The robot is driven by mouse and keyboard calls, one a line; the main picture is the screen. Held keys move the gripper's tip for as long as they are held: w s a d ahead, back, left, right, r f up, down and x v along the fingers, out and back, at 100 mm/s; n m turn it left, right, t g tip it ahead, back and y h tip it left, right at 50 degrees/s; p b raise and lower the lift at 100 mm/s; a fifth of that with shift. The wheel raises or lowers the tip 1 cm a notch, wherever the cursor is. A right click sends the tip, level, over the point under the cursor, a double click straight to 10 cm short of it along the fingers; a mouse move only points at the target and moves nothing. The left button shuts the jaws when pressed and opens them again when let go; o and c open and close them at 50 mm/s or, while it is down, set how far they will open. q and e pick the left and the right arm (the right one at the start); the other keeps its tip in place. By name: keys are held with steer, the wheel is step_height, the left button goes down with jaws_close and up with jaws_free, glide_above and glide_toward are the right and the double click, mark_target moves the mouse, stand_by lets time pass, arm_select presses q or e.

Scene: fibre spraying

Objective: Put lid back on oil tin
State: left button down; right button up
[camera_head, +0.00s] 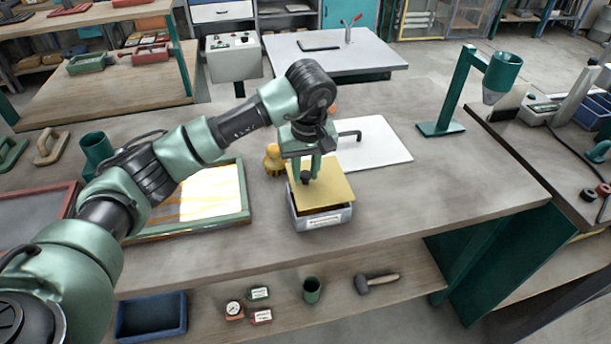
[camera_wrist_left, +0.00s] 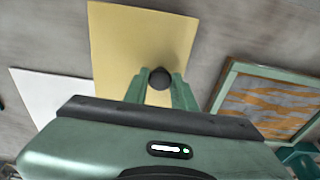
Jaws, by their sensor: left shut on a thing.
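The lid (camera_head: 335,192) is a flat yellow square plate with a dark round knob (camera_wrist_left: 160,78). The oil tin (camera_head: 322,219) is a grey box with a pale label on its front, on the workbench. My left gripper (camera_head: 306,177) is shut on the lid's knob. The lid is directly over the tin, somewhat tilted or offset, with a dark gap showing between them at the front. I cannot tell whether the lid touches the rim. In the left wrist view the lid (camera_wrist_left: 135,40) hides the tin. My right gripper is not in view.
A framed panel (camera_head: 245,217) lies left of the tin. A white sheet (camera_head: 385,148) lies behind it to the right, and a yellow-brown knobbed object (camera_head: 272,158) stands behind it. A green stand with a cup-shaped head (camera_head: 440,128) is at the right. The bench right of the tin is clear.

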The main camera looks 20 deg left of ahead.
mark_target(306, 176)
arm_select(q)
step_height(306, 176, down, 2)
steer(key=shift+f+p, duration=0.2)
steer(key=shift+p, duration=0.1)
steer(key=shift+f+b, duration=0.65)
steer(key=c, duration=1.1)
jaws_free()
steer(key=shift+c, duration=0.2)
steer(key=shift+r+p, duration=0.75)
steer(key=shift+r, duration=0.1)
step_height(306, 176, up, 11)
steer(key=s+d+b, duration=0.1)
steer(key=b, duration=0.1)
steer(key=shift+s+r+b, duration=0.15)
steer(key=shift+s+b, duration=0.15)
steer(key=shift+b, duration=0.1)
